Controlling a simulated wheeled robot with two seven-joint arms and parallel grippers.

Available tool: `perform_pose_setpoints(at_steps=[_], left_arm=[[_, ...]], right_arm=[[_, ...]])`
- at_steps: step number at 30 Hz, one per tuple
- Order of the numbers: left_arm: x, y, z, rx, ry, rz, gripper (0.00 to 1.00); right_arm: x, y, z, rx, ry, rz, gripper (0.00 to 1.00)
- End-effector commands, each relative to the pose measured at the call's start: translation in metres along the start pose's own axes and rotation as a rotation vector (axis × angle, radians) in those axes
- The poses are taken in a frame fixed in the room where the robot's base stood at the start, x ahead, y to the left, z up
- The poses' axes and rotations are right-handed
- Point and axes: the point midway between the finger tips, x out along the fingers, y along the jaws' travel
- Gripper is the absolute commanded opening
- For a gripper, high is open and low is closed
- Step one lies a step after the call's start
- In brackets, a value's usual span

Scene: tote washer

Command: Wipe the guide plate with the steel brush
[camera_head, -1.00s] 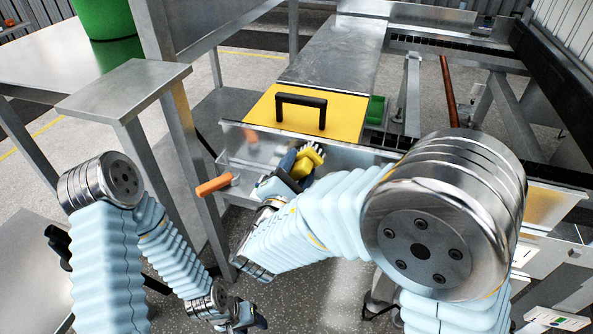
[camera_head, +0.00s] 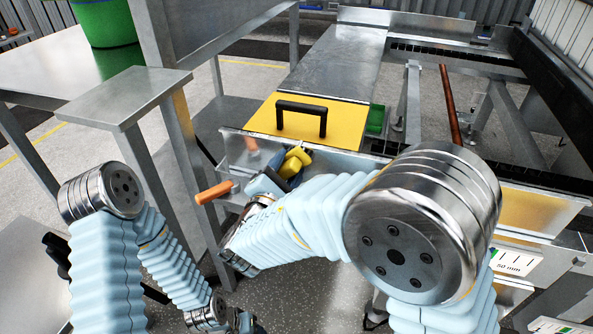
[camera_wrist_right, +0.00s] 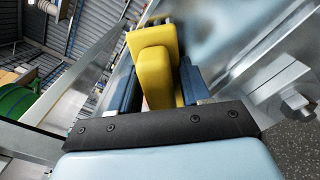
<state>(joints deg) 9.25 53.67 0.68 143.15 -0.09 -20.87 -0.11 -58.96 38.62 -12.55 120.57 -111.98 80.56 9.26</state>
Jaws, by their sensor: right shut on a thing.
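The steel brush (camera_head: 294,160) has a yellow body and is held in my right gripper (camera_head: 276,177). In the right wrist view the yellow brush (camera_wrist_right: 155,62) sits between the two blue fingers of my right gripper (camera_wrist_right: 155,90), with grey bristle ends at its far end. The shiny metal guide plate (camera_head: 345,163) stands below the yellow cover, directly behind the brush. I cannot tell whether the bristles touch it. My left gripper (camera_head: 247,322) is low at the bottom edge, far from the plate, and its fingers are mostly cut off.
A yellow cover (camera_head: 345,122) with a black handle lies above the plate. An orange handle (camera_head: 214,192) sticks out left of my right gripper. A steel table leg (camera_head: 190,160) stands further left. A green bin (camera_head: 103,22) stands on the table at the back left.

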Motion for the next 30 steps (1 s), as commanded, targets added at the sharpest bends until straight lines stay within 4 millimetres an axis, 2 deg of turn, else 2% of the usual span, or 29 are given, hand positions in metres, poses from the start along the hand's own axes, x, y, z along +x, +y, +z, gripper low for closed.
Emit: perform_pose_setpoints(at_steps=[5,19,30], left_arm=[[0.001,0.0,0.0,0.0,0.0,0.0,0.51],[0.001,-0.001,0.0,0.0,0.0,0.0,0.51],[0.011,-0.004,0.0,0.0,0.0,0.0,0.51]], right_arm=[[0.0,0.007,-0.007,-0.001,0.0,0.0,0.0],[0.0,0.007,-0.006,-0.001,0.0,0.0,0.0],[0.0,-0.015,0.014,0.001,0.0,-0.001,0.0]])
